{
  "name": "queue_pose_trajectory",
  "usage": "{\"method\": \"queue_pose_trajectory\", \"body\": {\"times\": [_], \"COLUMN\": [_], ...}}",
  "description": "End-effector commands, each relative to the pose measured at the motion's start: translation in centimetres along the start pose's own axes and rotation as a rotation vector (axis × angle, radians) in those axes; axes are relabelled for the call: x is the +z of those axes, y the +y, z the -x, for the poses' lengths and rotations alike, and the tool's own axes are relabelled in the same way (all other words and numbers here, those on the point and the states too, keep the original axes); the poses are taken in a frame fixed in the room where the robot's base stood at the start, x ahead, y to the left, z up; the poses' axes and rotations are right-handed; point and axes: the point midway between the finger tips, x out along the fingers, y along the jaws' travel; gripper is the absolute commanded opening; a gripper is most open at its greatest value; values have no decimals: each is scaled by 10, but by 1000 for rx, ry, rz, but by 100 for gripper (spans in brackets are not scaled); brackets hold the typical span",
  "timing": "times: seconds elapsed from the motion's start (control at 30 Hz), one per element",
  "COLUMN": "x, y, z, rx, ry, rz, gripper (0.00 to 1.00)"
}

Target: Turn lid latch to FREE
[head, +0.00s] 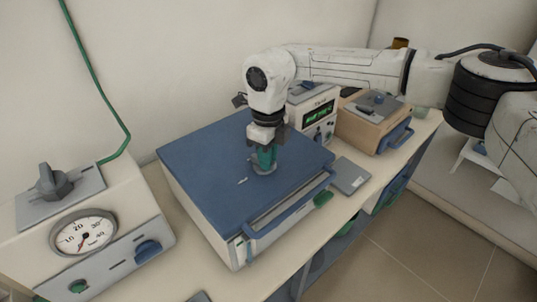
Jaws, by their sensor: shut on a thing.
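A large cream box with a flat blue lid (212,165) stands on the bench in the middle of the head view. The lid looks closed. My gripper (264,160) points down at the lid with its teal fingers shut on the lid latch. Only a grey rounded part of the latch (263,170) shows around the fingertips. The fingers hide the rest, so I cannot tell which way it points. A small pale marking (242,181) lies on the lid to the left of the latch, too small to read.
A blue front handle (290,208) runs along the box's front edge. A gauge unit (84,236) with knobs stands at the left. A display unit (318,114) and a tan box (372,124) stand behind at the right. A grey plate (349,176) lies beside the box.

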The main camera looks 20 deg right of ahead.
Motion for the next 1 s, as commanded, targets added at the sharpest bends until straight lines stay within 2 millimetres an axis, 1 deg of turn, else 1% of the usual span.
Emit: {"method": "queue_pose_trajectory", "body": {"times": [0.2,0.4,0.63,1.0], "x": [0,1,1,1], "y": [1,3,4,4], "z": [1,1,1,1], "rx": [-3,-2,-1,-1], "ry": [-1,-1,-1,-2], "rz": [-158,-259,-315,-327], "gripper": [0,0,0,0]}}
